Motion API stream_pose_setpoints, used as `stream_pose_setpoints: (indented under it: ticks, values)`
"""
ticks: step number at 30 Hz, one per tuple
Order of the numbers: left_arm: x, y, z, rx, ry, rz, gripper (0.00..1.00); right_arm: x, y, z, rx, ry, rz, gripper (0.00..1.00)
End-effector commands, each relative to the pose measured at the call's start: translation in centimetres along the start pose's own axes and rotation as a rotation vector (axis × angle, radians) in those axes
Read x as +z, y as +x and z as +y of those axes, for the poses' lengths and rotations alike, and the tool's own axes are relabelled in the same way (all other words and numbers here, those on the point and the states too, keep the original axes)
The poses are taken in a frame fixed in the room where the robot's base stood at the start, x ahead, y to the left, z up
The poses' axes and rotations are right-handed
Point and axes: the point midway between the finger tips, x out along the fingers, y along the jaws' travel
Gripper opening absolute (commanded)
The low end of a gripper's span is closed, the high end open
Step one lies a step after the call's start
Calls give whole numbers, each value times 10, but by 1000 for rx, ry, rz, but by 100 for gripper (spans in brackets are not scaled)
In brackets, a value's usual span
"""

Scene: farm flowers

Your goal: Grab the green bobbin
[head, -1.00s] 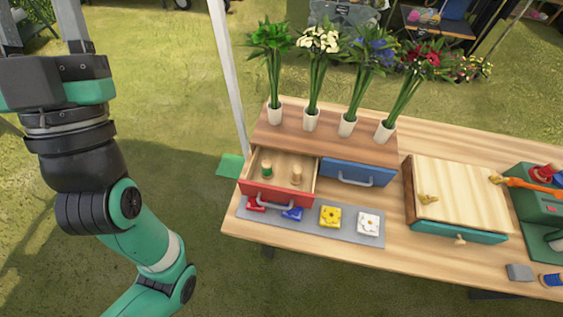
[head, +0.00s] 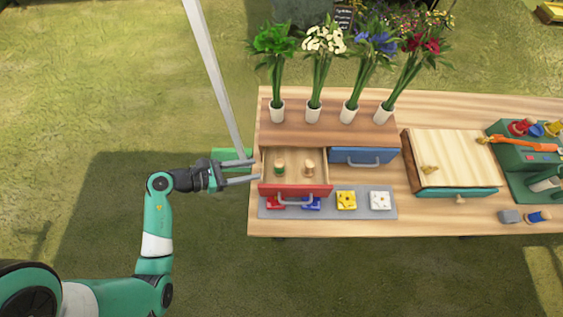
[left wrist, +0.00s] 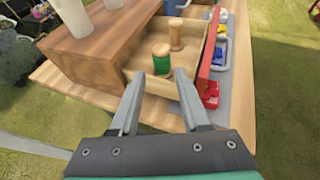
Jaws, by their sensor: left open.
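The green bobbin (head: 280,167) stands upright in the open red-fronted drawer (head: 295,190), toward its left side. In the left wrist view the green bobbin (left wrist: 161,60) shows just beyond the fingertips, with a plain wooden bobbin (left wrist: 176,35) behind it. That wooden bobbin (head: 309,168) stands to its right in the head view. My left gripper (head: 250,174) is open and empty. Its fingers are at the drawer's left side, pointing toward the green bobbin, apart from it. My right gripper is not in view.
A closed blue drawer (head: 362,156) sits to the right of the open one. Vases of flowers (head: 313,110) stand on top. A grey mat (head: 329,210) with coloured flower tiles lies in front. A wooden box (head: 452,158) and green machine (head: 520,160) stand farther right.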

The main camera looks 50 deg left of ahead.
Motion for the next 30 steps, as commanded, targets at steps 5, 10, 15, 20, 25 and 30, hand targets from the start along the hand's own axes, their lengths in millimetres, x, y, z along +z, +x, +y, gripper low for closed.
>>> stream_pose_setpoints:
  ticks: [5,10,15,20,25,30]
  values:
    - [-2,37,-1,-5,3,-1,47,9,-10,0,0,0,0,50]
    - [1,49,0,0,1,-3,47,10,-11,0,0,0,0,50]
    - [0,60,-2,-2,2,-3,47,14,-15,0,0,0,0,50]
    - [0,88,-4,-4,3,-4,47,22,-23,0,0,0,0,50]
    - [2,101,-4,0,1,-3,47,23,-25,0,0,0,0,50]
    - [3,100,-3,1,0,-3,47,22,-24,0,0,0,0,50]
